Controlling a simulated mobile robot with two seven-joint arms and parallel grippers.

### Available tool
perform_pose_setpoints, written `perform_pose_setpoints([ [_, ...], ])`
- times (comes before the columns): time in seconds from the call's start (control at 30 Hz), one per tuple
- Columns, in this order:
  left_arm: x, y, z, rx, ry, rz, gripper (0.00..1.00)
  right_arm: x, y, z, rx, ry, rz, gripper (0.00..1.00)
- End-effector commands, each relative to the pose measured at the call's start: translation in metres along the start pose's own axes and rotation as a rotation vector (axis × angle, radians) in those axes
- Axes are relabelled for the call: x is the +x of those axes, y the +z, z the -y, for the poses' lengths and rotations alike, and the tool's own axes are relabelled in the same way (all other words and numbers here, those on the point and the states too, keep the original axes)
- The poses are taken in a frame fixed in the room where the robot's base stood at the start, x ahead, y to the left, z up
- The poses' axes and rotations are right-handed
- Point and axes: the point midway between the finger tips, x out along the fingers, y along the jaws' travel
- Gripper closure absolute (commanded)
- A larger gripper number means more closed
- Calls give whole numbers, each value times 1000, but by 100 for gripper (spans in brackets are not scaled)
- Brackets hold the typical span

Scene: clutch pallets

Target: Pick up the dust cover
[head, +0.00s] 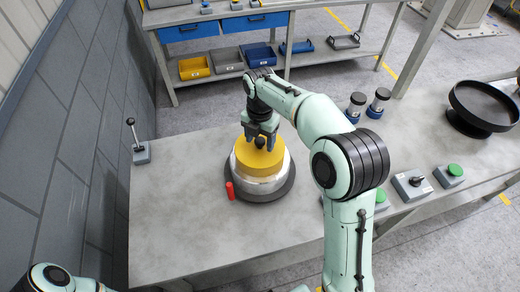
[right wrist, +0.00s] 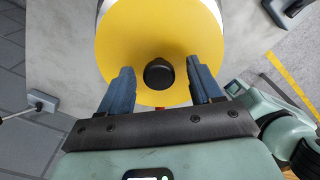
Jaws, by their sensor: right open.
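The dust cover (head: 257,161) looks like a yellow round cap with a black knob on top. It sits on a silvery round body (head: 262,184) on a dark round base on the workbench. My right gripper (head: 261,141) is above the cover and points down at it. In the right wrist view the cover (right wrist: 150,35) fills the top middle. Its black knob (right wrist: 159,74) lies between the two spread fingers (right wrist: 162,80), with a gap on both sides. My left gripper is not in view; only parts of my left arm show at the lower left.
A red cylinder (head: 230,191) stands close beside the base. A lever box (head: 140,151) is at the bench's left edge. Two dark-capped jars (head: 367,103), a black dish (head: 482,108) and green-button boxes (head: 449,174) are at the right. The bench's front left is clear.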

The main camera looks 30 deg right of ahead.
Motion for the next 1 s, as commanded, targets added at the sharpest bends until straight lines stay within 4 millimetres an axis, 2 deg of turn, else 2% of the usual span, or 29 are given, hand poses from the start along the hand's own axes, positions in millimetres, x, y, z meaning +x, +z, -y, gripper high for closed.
perform_pose_setpoints([
  [0.2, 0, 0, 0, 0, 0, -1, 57, 0, 0, 0, 0, 1, 1, 36],
  [0.4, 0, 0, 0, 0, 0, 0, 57, 0, 0, 0, 0, 1, 0, 100],
  [0.73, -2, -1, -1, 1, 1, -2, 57, -6, 0, -1, 0, 4, 1, 100],
  [0.87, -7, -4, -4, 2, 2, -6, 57, -27, 1, -2, 0, 7, 3, 100],
  [1.0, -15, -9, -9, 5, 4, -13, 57, -58, 1, -2, 0, 9, 4, 100],
])
